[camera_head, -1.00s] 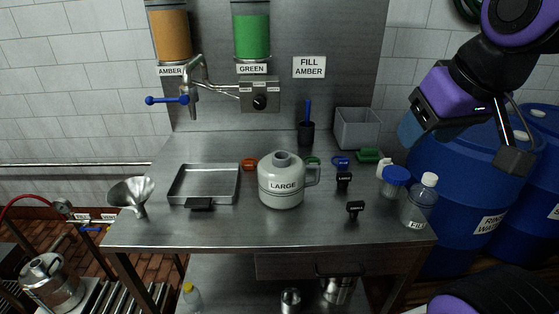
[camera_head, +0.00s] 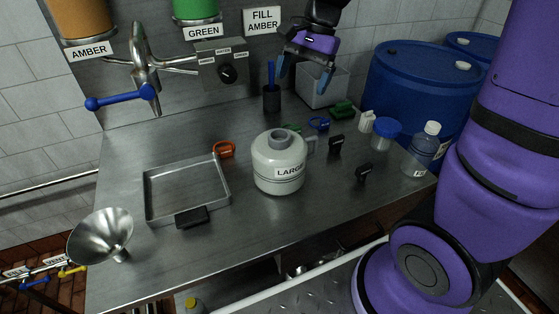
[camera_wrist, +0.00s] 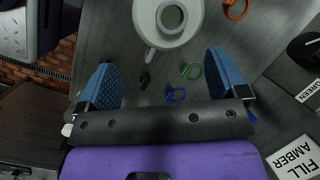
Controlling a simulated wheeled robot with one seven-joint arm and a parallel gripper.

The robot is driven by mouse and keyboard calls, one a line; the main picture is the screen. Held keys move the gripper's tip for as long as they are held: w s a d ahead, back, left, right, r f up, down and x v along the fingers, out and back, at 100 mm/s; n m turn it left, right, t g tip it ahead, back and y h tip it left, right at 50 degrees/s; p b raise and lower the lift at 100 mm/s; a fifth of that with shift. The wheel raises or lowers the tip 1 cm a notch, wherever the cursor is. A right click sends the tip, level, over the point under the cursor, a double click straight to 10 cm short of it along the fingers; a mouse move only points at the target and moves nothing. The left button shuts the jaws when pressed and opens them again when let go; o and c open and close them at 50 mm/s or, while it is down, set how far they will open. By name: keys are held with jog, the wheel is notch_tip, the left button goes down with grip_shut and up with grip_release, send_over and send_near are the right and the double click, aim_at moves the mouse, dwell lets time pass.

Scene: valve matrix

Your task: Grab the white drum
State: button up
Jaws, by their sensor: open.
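The white drum (camera_head: 268,165), labelled LARGE, stands upright in the middle of the steel table (camera_head: 250,225). My gripper (camera_head: 304,74) is open and empty, pointing down above the back of the table, behind and right of the drum, near the grey bin. In the wrist view the drum (camera_wrist: 168,25) is cut off by the top edge, with its handle toward the gripper. The two blue fingers of my gripper (camera_wrist: 163,80) are wide apart, and the drum is beyond them.
A grey bin (camera_head: 318,86) and dark pen cup (camera_head: 271,98) stand behind the drum. A shallow metal tray (camera_head: 160,217) and funnel (camera_head: 103,235) are left. Black clips (camera_head: 363,173), a blue-lidded jar (camera_head: 385,133) and bottle (camera_head: 423,148) are right. A tap (camera_head: 145,60) hangs back left.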

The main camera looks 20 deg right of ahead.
jog(key=m+g, duration=0.1)
jog(key=m, duration=0.1)
send_near(280, 132)
notch_tip(280, 132, up, 3)
jog(key=s, duration=0.2)
jog(key=shift+m, duration=0.3)
jog(key=shift+w+x, duration=0.15)
jog(key=shift+x, duration=2.85)
jog(key=shift+w+x, duration=0.2)
jog(key=shift+x, duration=2.75)
jog(key=c, duration=1.6)
